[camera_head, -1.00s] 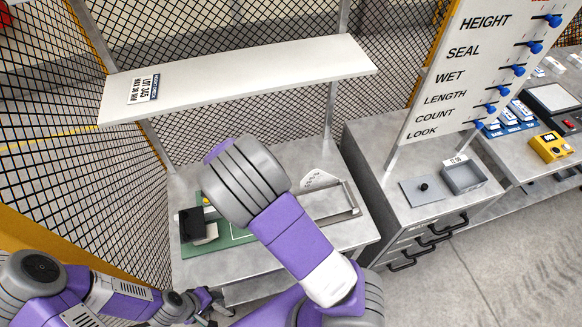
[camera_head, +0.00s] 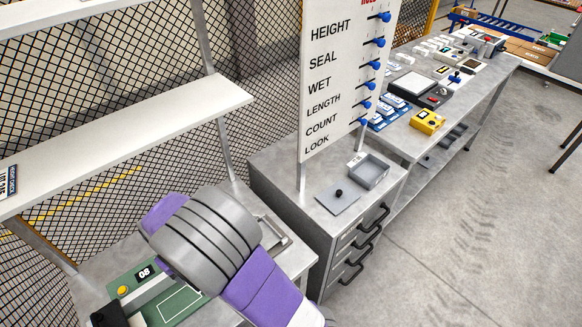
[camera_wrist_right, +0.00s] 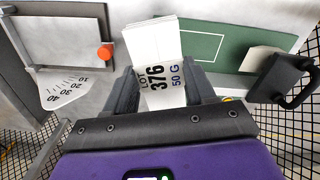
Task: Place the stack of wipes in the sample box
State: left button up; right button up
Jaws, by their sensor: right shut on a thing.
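The stack of wipes (camera_wrist_right: 155,65) is white, with a label reading LOT 376 50 G. It sits between the fingers of my right gripper (camera_wrist_right: 160,95), which is shut on it, above the workbench in the right wrist view. In the head view my right arm hides that gripper and the stack. The sample box (camera_head: 368,172) is a grey open tray on top of the grey drawer cabinet, and it looks empty. A flat grey lid (camera_head: 338,197) with a black knob lies beside it. My left gripper is not in view.
A signboard (camera_head: 340,80) with blue knobs stands behind the lid and box. A shelf (camera_head: 130,130) overhangs the bench. The bench holds a green board (camera_head: 178,304) and a black block (camera_head: 108,314). A yellow device (camera_head: 427,121) is on the farther table. Floor at right is clear.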

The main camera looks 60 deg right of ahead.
aim_at(369, 173)
jog(key=k, duration=0.4)
jog(key=u, duration=2.45)
jog(key=k, duration=2.65)
jog(key=z, duration=2.45)
